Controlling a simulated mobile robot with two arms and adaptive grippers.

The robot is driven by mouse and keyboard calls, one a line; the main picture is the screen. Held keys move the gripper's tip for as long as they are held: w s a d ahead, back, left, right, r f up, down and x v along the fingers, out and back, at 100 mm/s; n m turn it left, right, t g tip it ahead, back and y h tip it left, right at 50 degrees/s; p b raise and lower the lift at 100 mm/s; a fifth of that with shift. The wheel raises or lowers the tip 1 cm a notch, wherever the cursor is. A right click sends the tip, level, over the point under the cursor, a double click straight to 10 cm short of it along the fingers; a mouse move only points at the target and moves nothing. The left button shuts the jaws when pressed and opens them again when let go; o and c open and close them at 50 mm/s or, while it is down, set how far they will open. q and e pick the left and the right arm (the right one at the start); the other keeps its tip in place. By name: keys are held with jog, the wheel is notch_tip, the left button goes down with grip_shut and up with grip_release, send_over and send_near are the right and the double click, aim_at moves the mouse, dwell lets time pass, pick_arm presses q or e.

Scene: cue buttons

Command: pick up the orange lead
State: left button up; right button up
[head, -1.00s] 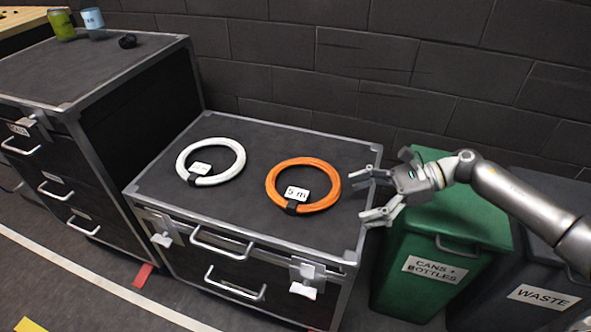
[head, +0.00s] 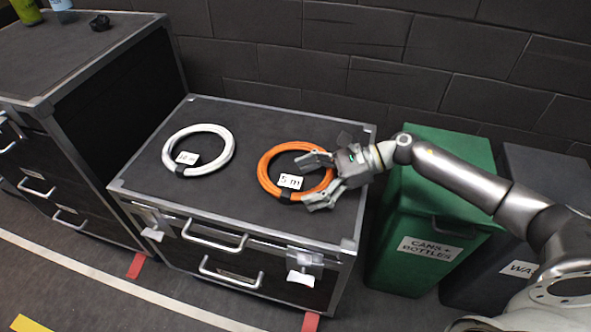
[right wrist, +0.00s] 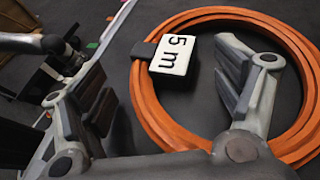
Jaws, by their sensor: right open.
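The orange lead (head: 264,164) is a coil lying flat on the black flight case (head: 240,130), with a white "5 m" tag (head: 290,181) on its near side. My right gripper (head: 309,181) is open at the right part of the coil. In the right wrist view, the orange lead (right wrist: 145,105) fills the right half. One finger of the right gripper (right wrist: 165,105) shows inside the ring and the other outside it, with a stretch of the coil between. I cannot tell whether the fingers touch the lead. My left gripper is not in view.
A white coiled lead (head: 227,150) with its own tag lies left on the same case. A taller black case (head: 70,60) with a can, a cup and a small dark object stands at left. A green bin (head: 400,235) and a dark waste bin (head: 480,285) stand at right.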

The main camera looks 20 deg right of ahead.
jog(key=shift+w+a+f, duration=0.15)
jog(key=shift+a+f, duration=0.1)
jog(key=shift+a, duration=0.25)
jog(key=c, duration=1.4)
jog(key=shift+r, duration=0.1)
jog(key=shift+c, duration=0.5)
